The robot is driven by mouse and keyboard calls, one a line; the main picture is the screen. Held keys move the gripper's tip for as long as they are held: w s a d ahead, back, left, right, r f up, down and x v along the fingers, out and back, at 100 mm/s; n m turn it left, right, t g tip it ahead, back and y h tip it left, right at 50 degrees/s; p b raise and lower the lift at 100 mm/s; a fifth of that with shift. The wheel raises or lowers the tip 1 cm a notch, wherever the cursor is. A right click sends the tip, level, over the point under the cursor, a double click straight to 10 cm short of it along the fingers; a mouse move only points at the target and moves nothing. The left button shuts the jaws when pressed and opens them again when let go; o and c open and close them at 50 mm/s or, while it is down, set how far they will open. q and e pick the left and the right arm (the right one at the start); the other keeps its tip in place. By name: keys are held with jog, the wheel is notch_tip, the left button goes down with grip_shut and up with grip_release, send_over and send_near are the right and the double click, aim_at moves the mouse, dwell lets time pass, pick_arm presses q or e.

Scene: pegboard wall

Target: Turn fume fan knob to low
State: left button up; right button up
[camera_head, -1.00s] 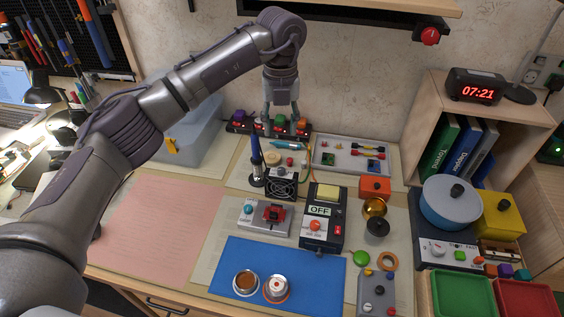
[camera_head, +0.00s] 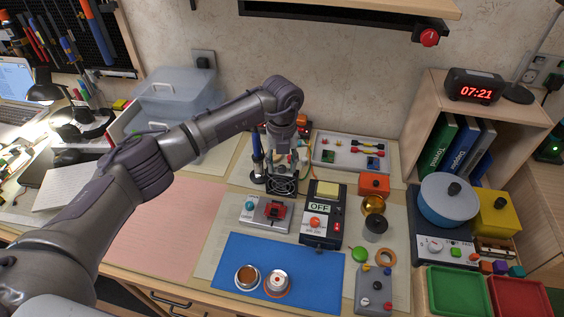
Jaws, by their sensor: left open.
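A small fan unit with a black round grille (camera_head: 283,185) stands at the middle of the bench. I take it for the fume fan. My left gripper (camera_head: 281,166) points down right over the fan's top, with its fingers open. The gripper covers most of that top, so the fan knob and its setting are hidden. I cannot tell whether the fingers touch the knob. My right gripper is not in view.
A soldering iron in its stand (camera_head: 257,165) is close on the left of the gripper. A box marked OFF (camera_head: 321,213) stands to the right, a grey tray (camera_head: 324,164) behind it. A blue mat (camera_head: 240,258) lies in front.

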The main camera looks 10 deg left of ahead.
pick_arm(q)
grip_shut()
